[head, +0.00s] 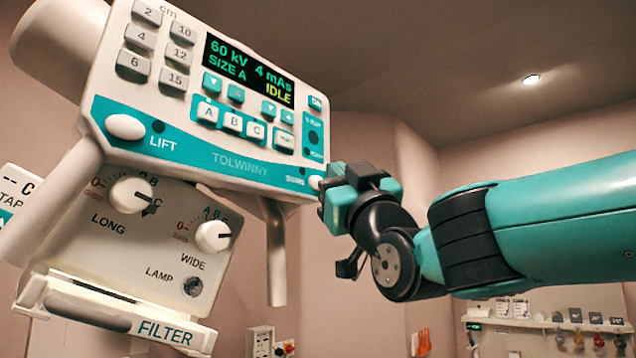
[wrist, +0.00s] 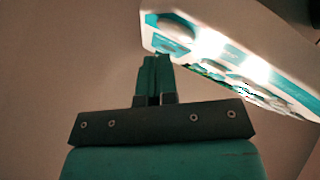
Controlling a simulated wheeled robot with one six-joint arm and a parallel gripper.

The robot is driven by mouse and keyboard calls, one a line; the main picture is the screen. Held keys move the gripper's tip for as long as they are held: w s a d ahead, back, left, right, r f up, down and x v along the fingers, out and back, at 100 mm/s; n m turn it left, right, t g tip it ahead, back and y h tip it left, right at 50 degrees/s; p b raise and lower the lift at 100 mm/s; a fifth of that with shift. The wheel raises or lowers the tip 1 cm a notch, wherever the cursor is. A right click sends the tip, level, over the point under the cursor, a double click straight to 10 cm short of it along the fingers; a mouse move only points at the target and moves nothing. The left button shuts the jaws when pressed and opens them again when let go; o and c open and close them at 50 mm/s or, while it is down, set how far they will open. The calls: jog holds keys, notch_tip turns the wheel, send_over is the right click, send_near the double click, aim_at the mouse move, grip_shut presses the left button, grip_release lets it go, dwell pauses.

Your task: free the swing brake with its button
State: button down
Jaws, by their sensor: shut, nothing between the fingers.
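The white-and-teal control head (head: 215,163) fills the upper left of the head view. Its lower right corner carries the label SWING and a pale button (head: 316,183), partly covered by my gripper. My gripper (head: 328,192) is shut and empty, its tip right at that button; I cannot tell whether it touches or presses it. A small dark lamp (head: 302,171) sits above the SWING label.
The LIFT button (head: 125,127) is at the panel's left end. The display (head: 248,70) reads 60 kV, 4 mAs, SIZE A, IDLE. Below hang the collimator with LONG (head: 131,195) and WIDE (head: 213,236) knobs and a grey handle (head: 276,255). A wall shelf (head: 545,324) is far right.

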jog(key=shift+w+a, duration=0.25)
jog(key=shift+a, duration=0.1)
jog(key=shift+w+a+b, duration=0.25)
jog(key=shift+a+b, duration=0.05)
jog(key=shift+b, duration=0.05)
dwell(0.8)
jog(key=shift+s+d+f, duration=0.1)
jog(key=shift+s+d+b, duration=0.4)
jog(key=shift+d+b, duration=0.15)
jog(key=shift+b, duration=0.25)
jog(key=shift+s+d+b, duration=0.8)
jog(key=shift+d+b, duration=0.15)
jog(key=shift+d, duration=0.05)
jog(key=shift+s+d+b, duration=0.75)
jog(key=shift+d+b, duration=0.2)
jog(key=shift+d, duration=0.05)
